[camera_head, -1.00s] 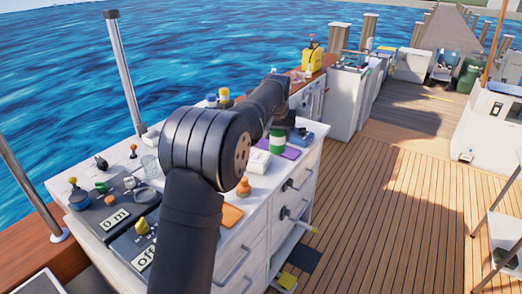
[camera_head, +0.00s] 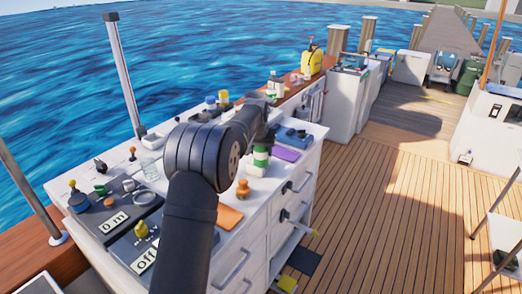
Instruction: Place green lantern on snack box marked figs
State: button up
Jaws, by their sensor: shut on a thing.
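The green lantern (camera_head: 261,157) is a small upright green object with a pale band, over the right part of the white counter. My gripper (camera_head: 262,141) is above it, shut on its top; the fingers are dark and hard to make out. A small white box stood at this spot in the earlier view; now it is largely hidden by the lantern and I cannot tell whether they touch. No label marked figs is readable, so I cannot tell which box is the figs box.
A purple flat item (camera_head: 288,155) and a blue object (camera_head: 292,136) lie right of the lantern. An orange bottle (camera_head: 242,188) and orange pad (camera_head: 229,216) are nearer. Dark on/off panels (camera_head: 113,220) fill the counter's left. The wooden deck (camera_head: 400,210) is open.

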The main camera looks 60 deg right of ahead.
jog(key=shift+f, duration=0.2)
jog(key=o, duration=1.1)
jog(key=shift+r, duration=0.1)
jog(key=v, duration=1.2)
